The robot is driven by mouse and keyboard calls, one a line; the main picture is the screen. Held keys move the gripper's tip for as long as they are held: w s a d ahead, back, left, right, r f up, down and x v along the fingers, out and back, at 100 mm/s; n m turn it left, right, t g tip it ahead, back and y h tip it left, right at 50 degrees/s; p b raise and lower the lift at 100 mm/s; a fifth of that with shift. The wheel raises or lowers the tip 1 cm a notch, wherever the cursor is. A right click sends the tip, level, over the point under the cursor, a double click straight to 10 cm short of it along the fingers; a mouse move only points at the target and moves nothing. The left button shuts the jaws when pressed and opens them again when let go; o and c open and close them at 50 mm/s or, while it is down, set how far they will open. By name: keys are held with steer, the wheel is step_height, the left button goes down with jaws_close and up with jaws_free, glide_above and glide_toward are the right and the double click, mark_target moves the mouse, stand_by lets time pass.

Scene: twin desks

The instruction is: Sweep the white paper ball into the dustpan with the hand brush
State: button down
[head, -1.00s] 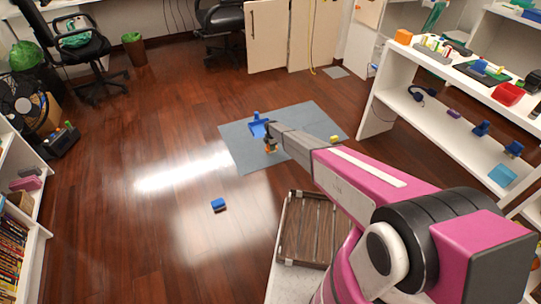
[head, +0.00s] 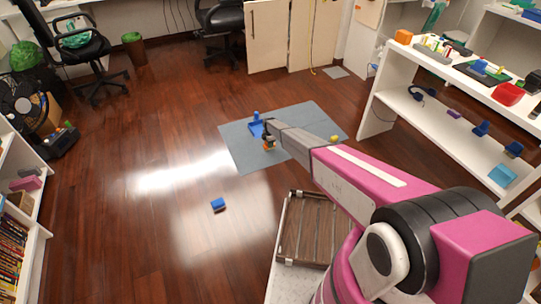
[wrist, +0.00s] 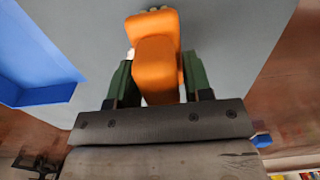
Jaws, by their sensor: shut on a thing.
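The hand brush (wrist: 156,58) has an orange handle, gripped between the green fingers of my gripper (wrist: 156,80) in the wrist view. Pale tips, possibly bristles, show at its far end. In the head view my gripper (head: 268,138) holds the brush (head: 269,146) low over the grey-blue mat (head: 235,145). The blue dustpan (head: 256,129) lies on the mat just left of and behind the brush, its handle upright. The dustpan (wrist: 35,60) fills the left side of the wrist view, apart from the brush.
A small yellow object (head: 334,138) lies near the mat's right edge. A blue block (head: 218,204) lies on the open wooden floor at the front. A brown slatted crate (head: 312,228) is near my base. White shelves (head: 390,95) stand at the right.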

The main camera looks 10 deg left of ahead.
steer(key=shift+w+a, duration=0.3)
steer(key=shift+w, duration=0.15)
steer(key=shift+w+a, duration=0.45)
steer(key=shift+w, duration=0.2)
steer(key=shift+w+a, duration=0.45)
steer(key=shift+w, duration=0.15)
steer(key=shift+a, duration=0.1)
